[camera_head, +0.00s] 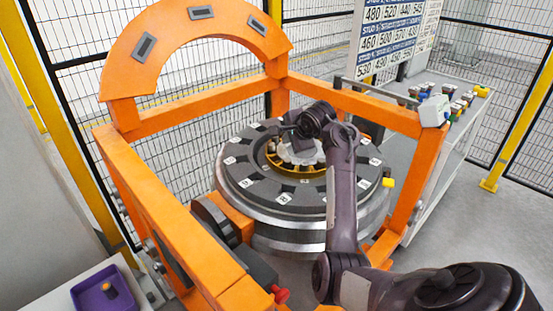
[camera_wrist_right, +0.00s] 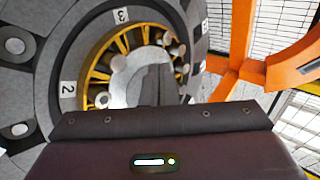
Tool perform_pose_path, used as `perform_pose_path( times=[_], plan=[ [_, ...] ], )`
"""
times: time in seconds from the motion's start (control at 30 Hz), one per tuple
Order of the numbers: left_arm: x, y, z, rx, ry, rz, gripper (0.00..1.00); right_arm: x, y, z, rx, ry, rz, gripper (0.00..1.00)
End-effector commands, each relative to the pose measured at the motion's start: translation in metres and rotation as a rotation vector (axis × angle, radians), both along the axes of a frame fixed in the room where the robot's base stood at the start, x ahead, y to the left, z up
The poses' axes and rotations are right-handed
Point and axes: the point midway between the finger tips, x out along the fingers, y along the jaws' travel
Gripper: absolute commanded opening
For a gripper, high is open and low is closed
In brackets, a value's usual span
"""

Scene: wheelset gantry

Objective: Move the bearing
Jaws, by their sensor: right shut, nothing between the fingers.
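The bearing, a ring with a golden-yellow cage (camera_head: 287,169), sits in the middle of the large grey round wheel assembly (camera_head: 240,185). In the right wrist view the bearing's yellow cage (camera_wrist_right: 97,68) shows with pale rollers around its inside. My right arm reaches over the wheel from the lower right. My right gripper (camera_wrist_right: 153,75) is shut and empty, with its fingers over the bearing's open centre. Contact with the bearing cannot be told. In the head view my wrist hides part of the bearing's far side. My left gripper is not in view.
An orange gantry frame (camera_head: 165,215) surrounds the wheel, with an arch (camera_head: 165,40) behind it. A bench (camera_head: 458,130) with small coloured parts stands at the right. A purple tray (camera_head: 88,300) lies at the lower left. Mesh fencing closes the back.

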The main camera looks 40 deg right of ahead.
Motion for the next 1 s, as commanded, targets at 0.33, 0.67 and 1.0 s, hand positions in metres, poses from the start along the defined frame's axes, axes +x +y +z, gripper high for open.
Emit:
perform_pose_path(
  times=[0.33, 0.67, 1.0],
  plan=[
    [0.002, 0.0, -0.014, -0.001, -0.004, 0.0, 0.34, 0.013, -0.004, -0.026, -0.001, 0.004, 0.001, 0.0],
    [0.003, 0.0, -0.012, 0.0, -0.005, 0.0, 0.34, 0.054, -0.014, -0.066, -0.003, 0.004, -0.002, 0.0],
    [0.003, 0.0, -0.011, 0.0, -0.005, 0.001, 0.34, 0.071, -0.016, -0.081, -0.001, 0.0, -0.001, 0.0]
  ],
)
